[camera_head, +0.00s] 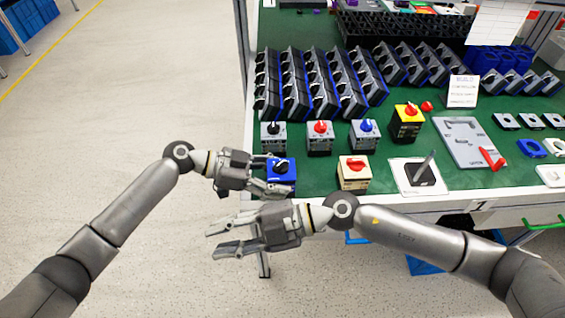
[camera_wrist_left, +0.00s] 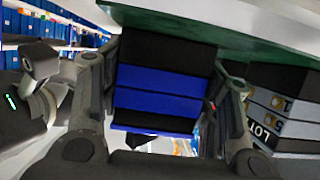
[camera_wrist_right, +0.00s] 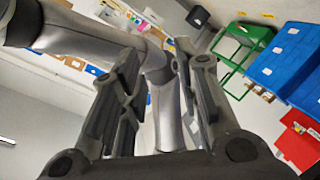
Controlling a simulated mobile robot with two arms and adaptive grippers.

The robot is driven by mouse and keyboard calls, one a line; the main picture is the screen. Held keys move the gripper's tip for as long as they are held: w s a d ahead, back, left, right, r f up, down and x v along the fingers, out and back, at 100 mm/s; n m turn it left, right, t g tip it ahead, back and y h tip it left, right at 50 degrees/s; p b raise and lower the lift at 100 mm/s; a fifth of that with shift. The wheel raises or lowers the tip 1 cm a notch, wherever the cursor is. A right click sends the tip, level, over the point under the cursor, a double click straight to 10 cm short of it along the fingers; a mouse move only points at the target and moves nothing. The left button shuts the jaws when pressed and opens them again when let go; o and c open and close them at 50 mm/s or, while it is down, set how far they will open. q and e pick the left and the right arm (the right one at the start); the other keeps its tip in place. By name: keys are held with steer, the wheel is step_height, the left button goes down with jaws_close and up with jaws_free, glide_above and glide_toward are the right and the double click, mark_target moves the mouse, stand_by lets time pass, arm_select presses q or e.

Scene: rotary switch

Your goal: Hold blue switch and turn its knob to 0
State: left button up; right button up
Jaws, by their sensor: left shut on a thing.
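The blue switch (camera_head: 288,181) with a black knob (camera_head: 281,167) stands at the front left edge of the green table. My left gripper (camera_head: 275,175) reaches it from the left and is shut on it. In the left wrist view the blue and black switch body (camera_wrist_left: 162,80) fills the space between the fingers. The knob's exact pointer position is too small to read. My right gripper (camera_head: 222,240) is open and empty, in front of the table edge and below left of the switch. Its fingers (camera_wrist_right: 155,100) stand apart with nothing between them in the right wrist view.
A beige switch with a red knob (camera_head: 354,178) stands right of the blue switch. Grey switches (camera_head: 319,142) stand behind, with a yellow one (camera_head: 406,125) to the right. Racks of dark blocks (camera_head: 310,82) line the back. Open floor (camera_head: 100,130) lies left of the table.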

step_height(320, 180, up, 4)
steer(key=w+d+n+h, duration=0.1)
steer(key=w+n, duration=0.1)
step_height(320, 180, up, 9)
steer(key=n+t+h, duration=0.2)
steer(key=n+h, duration=1.2)
steer(key=n, duration=1.8)
glide_above(281, 162)
steer(key=shift+f, duration=4.45)
steer(key=shift+c, duration=0.2)
jaws_close()
